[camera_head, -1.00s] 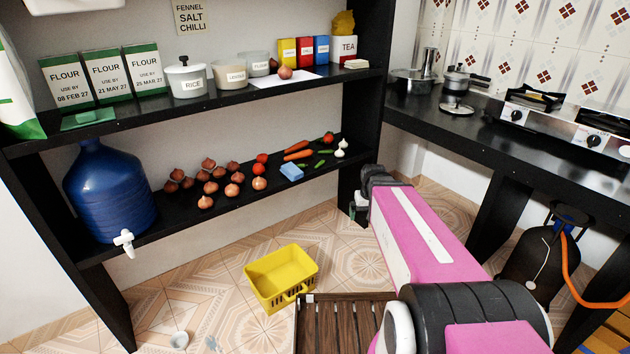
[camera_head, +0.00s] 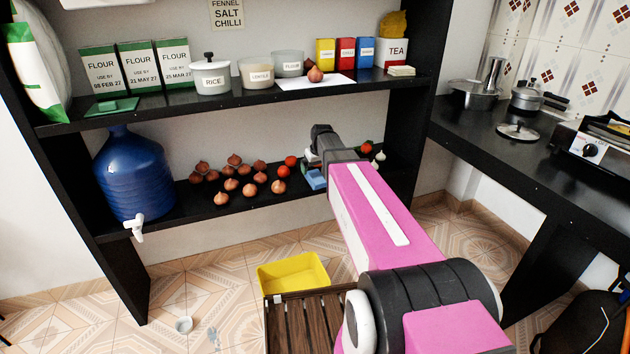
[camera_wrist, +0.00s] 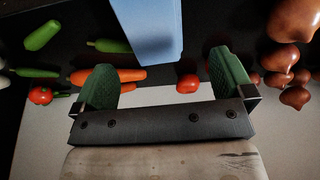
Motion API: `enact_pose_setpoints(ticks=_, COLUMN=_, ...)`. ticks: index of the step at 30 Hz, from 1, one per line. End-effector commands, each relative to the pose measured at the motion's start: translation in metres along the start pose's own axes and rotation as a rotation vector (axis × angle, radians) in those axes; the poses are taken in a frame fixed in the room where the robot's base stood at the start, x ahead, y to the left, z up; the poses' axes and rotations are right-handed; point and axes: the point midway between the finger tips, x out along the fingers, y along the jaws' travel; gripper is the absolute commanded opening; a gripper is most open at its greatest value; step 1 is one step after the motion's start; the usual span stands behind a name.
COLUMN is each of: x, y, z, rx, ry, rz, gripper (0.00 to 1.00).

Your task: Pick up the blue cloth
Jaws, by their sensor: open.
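The blue cloth (camera_head: 315,180) lies on the lower black shelf, to the right of the onions, and my arm covers part of it in the head view. In the wrist view the cloth (camera_wrist: 150,30) is a flat blue block at the top middle. My gripper (camera_wrist: 165,75) is open and empty, with its two green fingers spread apart. The cloth's near end lies in line with the gap between the fingers. I cannot tell how far the fingertips are from it. In the head view my arm hides most of the fingers.
Several onions (camera_head: 230,184) and tomatoes (camera_head: 283,171) sit left of the cloth on the shelf. A carrot (camera_wrist: 122,75) and green chillies lie near the fingers. The upper shelf (camera_head: 240,99) runs above. A yellow crate (camera_head: 293,273) stands on the floor.

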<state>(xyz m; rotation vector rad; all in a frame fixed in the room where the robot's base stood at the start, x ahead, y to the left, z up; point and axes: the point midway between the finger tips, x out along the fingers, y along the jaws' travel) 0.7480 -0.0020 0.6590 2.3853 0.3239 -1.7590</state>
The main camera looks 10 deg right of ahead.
Motion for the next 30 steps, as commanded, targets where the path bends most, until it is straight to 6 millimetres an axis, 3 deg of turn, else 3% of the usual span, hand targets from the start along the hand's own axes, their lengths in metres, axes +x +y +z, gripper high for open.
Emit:
enact_pose_setpoints(ticks=8, x=0.019, y=0.001, z=0.003, rx=0.001, ry=-0.002, rz=0.0, gripper=0.99)
enact_pose_setpoints(ticks=16, x=0.054, y=0.002, z=0.005, rx=0.0, ry=-0.001, rz=0.0, gripper=0.99)
enact_pose_setpoints(ticks=24, x=0.059, y=0.002, z=0.006, rx=0.001, ry=0.0, rz=0.0, gripper=0.99)
enact_pose_setpoints(ticks=25, x=0.059, y=0.002, z=0.006, rx=0.001, ry=0.0, rz=0.0, gripper=0.96)
enact_pose_setpoints(ticks=30, x=0.059, y=0.002, z=0.006, rx=0.001, ry=0.0, rz=0.0, gripper=0.46)
